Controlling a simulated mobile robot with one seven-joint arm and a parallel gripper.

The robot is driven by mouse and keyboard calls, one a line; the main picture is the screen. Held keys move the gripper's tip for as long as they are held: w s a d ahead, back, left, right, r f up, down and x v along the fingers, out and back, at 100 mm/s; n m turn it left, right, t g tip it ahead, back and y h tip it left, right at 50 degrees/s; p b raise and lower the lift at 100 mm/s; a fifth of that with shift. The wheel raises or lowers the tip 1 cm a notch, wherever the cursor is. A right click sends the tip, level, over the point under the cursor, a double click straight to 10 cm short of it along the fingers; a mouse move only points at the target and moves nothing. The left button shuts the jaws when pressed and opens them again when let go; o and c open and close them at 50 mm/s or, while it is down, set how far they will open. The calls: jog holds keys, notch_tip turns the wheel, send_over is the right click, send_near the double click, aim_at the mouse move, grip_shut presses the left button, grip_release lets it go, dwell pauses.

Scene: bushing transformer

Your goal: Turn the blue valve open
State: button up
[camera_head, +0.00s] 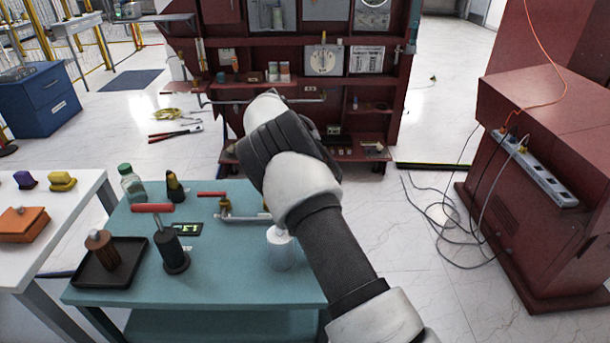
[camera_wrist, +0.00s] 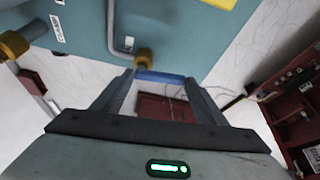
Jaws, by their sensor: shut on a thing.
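The blue valve's handle (camera_wrist: 160,76) shows in the wrist view as a short blue bar between my fingertips, beside a brass fitting (camera_wrist: 143,58) on a grey pipe (camera_wrist: 112,25). My gripper (camera_wrist: 159,78) is shut on this handle, one finger at each end of the visible bar. In the head view my arm hides the gripper and the blue handle. The grey pipe (camera_head: 245,217) lies over the teal table (camera_head: 120,285) there, with a red-handled valve (camera_head: 212,194) at its left end.
A white jar (camera_head: 280,250) stands near my forearm. A dark red-handled tool (camera_head: 171,250), a black tray (camera_head: 85,282) and a green-capped bottle (camera_head: 131,183) are on the table's left. A red cabinet (camera_head: 560,110) stands right, with loose cables on the floor.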

jog(key=shift+w+d+m+g+p, duration=0.1)
jog(key=shift+d+m+g+p, duration=0.2)
jog(key=shift+m, duration=0.4)
jog(key=o, duration=1.5)
jog(key=p+v, duration=1)
jog(key=v, duration=0.7)
jog(key=shift+w+r+p, duration=0.1)
jog(key=shift+r+p, duration=0.2)
jog(key=shift+p, duration=0.1)
